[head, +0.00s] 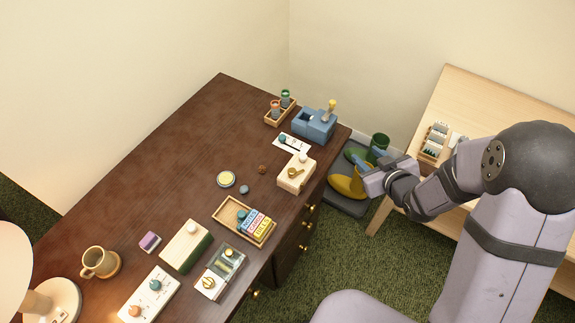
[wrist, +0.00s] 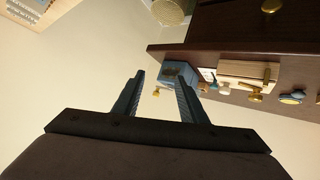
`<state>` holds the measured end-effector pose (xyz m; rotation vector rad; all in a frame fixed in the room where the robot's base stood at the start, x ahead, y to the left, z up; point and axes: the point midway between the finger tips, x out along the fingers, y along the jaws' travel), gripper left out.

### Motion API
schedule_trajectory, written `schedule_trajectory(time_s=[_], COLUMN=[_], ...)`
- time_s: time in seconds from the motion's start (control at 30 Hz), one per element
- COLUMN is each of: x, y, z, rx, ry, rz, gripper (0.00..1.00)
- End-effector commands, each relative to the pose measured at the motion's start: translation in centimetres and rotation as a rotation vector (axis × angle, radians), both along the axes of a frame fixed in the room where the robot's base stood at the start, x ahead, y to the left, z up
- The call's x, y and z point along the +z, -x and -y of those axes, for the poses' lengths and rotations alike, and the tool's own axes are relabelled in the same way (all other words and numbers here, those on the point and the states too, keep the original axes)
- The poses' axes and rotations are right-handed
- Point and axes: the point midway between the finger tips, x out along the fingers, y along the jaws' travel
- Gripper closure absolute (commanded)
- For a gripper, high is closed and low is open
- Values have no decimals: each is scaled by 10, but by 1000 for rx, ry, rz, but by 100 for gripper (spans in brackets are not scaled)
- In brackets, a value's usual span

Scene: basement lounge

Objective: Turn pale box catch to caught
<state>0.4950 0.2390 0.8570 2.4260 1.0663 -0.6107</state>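The pale box (head: 297,172) stands near the right edge of the dark desk, with a pale round knob on it. A small brass catch (head: 293,172) shows on its face; I cannot tell which position it is turned to. In the wrist view the pale box (wrist: 245,70) lies right of my fingers, with its brass piece (wrist: 268,76) partly visible. My gripper (head: 361,173) is off the desk's right edge, apart from the box. In the wrist view my gripper (wrist: 160,78) is open, with nothing between its fingers.
A blue box (head: 313,124) with a yellow-topped lever stands behind the pale box. A wooden tray (head: 226,215) of coloured packets is in front. Boots on a dark mat (head: 346,205) and a light wooden table (head: 476,98) are to the right.

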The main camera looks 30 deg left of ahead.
Motion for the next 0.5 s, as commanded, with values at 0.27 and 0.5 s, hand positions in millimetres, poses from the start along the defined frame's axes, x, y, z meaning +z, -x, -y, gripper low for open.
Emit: schedule_trajectory(time_s=[0.27, 0.5], x=[-28, -24], y=[58, 102], z=[-104, -133], rx=[318, 446], ry=[-331, -551], rz=[174, 239], gripper=[62, 62])
